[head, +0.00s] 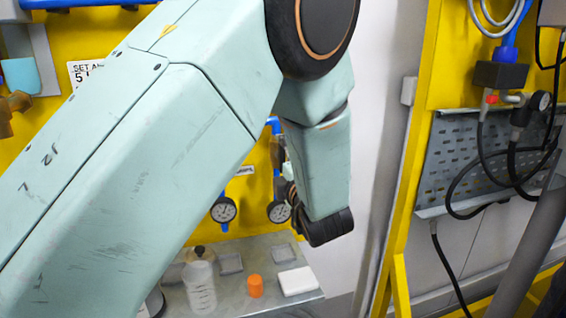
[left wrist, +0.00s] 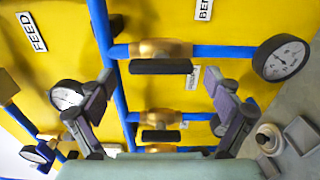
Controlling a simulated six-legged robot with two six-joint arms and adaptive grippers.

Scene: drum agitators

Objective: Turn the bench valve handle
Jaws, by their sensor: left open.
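In the left wrist view, a brass valve with a black bar handle (left wrist: 160,67) sits on a blue pipe against a yellow panel. A partly cut-off label reading "BEN" (left wrist: 204,8) is above and right of it. A second brass valve with a black handle (left wrist: 160,135) is lower in the picture. I cannot tell for certain which valve the label belongs to. My left gripper (left wrist: 158,80) is open and empty, its two fingers on either side of the valves; no contact shows. In the head view my left arm hides most of the gripper and the valves. My right gripper is out of view.
Gauges (left wrist: 282,58) (head: 223,210) flank the pipes. A "FEED" label (left wrist: 32,32) is on the panel. Below, a metal bench (head: 240,300) holds a clear bottle (head: 200,287), an orange cap (head: 255,286) and a white block (head: 298,281). Hoses and a perforated rack (head: 440,160) stand right.

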